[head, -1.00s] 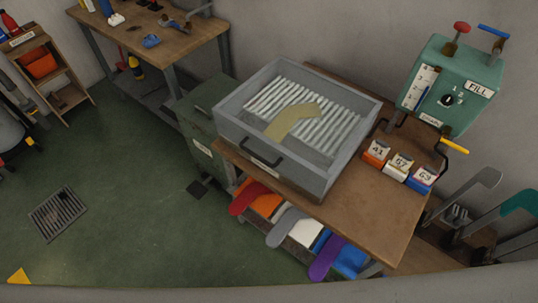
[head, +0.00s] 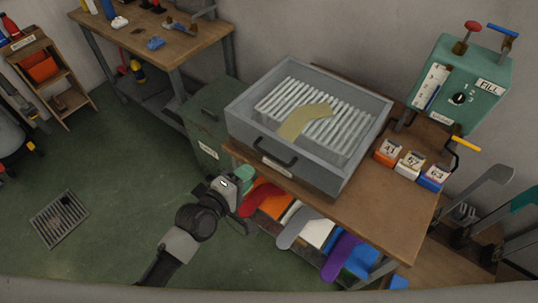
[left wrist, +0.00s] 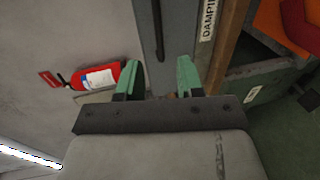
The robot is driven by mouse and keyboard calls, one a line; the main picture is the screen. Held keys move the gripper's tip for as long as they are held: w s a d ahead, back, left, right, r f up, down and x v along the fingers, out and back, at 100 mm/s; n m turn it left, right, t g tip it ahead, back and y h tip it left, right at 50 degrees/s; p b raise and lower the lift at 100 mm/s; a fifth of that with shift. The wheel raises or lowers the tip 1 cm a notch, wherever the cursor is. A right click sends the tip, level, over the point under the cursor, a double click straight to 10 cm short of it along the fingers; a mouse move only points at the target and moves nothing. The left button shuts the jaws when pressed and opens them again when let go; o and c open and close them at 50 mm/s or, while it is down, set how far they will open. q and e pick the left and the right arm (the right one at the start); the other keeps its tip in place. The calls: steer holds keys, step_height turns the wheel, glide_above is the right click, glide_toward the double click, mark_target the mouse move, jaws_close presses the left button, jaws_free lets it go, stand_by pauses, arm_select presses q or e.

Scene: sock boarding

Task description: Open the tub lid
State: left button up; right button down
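The grey tub (head: 235,118) stands on the wooden workbench, with a dark bar handle (head: 276,154) and a label on its front. Its top looks covered by a clear pane, and a yellowish sock shape (head: 303,121) lies over white ribs inside. My left gripper (head: 246,176) is in front of and below the tub's front left corner, apart from the handle. In the left wrist view its green fingers (left wrist: 159,77) are spread with nothing between them. The tub's labelled front (left wrist: 180,35) and a dark handle (left wrist: 157,30) show beyond them. My right gripper is not in view.
A green cabinet (head: 205,130) stands left of the tub. Coloured sock boards (head: 297,230) stick out below the bench front. Numbered blocks (head: 410,165) and a teal fill machine (head: 462,85) are to the right. The floor at left is mostly clear.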

mark_target(269, 156)
arm_select(q)
steer(key=x, duration=1)
steer(key=shift+w+d, duration=0.25)
steer(key=shift+w, duration=0.1)
steer(key=shift+c, duration=0.3)
jaws_close()
steer(key=shift+p, duration=0.3)
